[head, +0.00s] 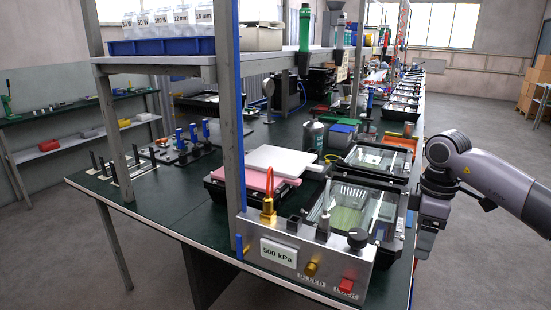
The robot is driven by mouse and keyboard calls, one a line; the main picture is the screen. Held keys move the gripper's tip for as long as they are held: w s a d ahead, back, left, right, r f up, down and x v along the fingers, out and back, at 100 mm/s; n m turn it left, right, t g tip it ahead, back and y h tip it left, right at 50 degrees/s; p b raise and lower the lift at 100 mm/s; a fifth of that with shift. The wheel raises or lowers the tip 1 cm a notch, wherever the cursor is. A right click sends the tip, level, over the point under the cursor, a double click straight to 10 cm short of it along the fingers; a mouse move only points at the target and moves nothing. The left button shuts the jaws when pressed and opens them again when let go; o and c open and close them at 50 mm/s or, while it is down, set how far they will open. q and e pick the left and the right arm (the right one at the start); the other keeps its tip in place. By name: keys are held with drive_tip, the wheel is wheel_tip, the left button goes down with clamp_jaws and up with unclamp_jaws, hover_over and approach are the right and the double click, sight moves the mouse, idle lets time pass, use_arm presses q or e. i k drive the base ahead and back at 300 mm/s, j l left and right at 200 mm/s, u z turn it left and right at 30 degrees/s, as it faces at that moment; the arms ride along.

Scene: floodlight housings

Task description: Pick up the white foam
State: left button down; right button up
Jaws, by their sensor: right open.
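The white foam (282,159) is a flat white slab lying on top of a pink sheet (250,180). Both rest over a black housing (216,187) on the dark green bench, left of the middle. My right gripper (423,250) hangs pointing down at the bench's right edge. It is open, small in view, and well to the right of the white foam, not touching it. My left gripper is not in view.
A test box marked 500 kPa (300,262) stands at the bench's front, with a glass-fronted floodlight housing (358,210) behind it. A second housing (378,160) sits farther back. Shelf posts (228,100) rise left of the foam. A grey spray can (313,137) stands behind it.

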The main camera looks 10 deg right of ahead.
sight(285, 163)
drive_tip(key=i+j, duration=0.15)
drive_tip(key=i, duration=0.75)
drive_tip(key=i+j, duration=0.15)
drive_tip(key=i, duration=0.75)
